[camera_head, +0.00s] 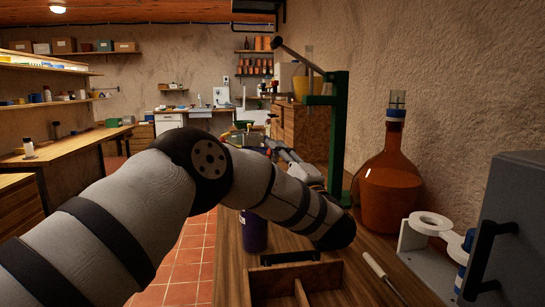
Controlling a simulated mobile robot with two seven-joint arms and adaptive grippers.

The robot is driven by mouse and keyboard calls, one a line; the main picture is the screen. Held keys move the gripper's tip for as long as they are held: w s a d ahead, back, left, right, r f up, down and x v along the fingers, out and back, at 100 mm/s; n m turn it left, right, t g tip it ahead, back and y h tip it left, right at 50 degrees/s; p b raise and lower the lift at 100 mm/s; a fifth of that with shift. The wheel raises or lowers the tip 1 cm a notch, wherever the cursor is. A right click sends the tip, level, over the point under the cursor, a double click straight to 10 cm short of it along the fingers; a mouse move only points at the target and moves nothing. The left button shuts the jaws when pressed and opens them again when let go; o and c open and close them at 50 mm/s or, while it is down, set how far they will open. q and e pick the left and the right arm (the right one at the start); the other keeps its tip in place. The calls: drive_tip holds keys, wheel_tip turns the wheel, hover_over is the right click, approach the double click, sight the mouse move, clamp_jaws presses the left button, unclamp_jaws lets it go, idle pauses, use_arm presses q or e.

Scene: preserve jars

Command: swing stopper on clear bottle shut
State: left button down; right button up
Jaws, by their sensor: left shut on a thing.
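My left arm crosses the view from the lower left and bends back over the bench. Its gripper (272,146) shows small beyond the forearm, pointing away to the far left. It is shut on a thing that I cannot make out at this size. I cannot pick out the clear bottle or its swing stopper; my forearm hides part of the bench. My right gripper is not in view.
A green press (340,130) with a long lever stands beside the gripper. An amber carboy (388,190), a white holder (412,240) and a grey cabinet (515,225) line the right. A dark jar (254,235), a wooden divided tray (325,283) and a white-handled tool (374,265) are nearer.

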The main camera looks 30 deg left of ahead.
use_arm(q)
drive_tip(key=shift+w+d+r+n+g, duration=0.1)
drive_tip(key=shift+r+n+g, duration=0.35)
drive_tip(key=shift+n, duration=0.55)
drive_tip(key=shift+s+r+n+g, duration=0.1)
drive_tip(key=shift+r+n+g, duration=0.2)
drive_tip(key=shift+n+g, duration=0.5)
drive_tip(key=shift+w+d+r+n+g, duration=0.1)
drive_tip(key=shift+r+n+g, duration=0.2)
drive_tip(key=shift+n, duration=0.9)
drive_tip(key=shift+a, duration=0.1)
drive_tip(key=c, duration=1.3)
unclamp_jaws()
drive_tip(key=v, duration=1.2)
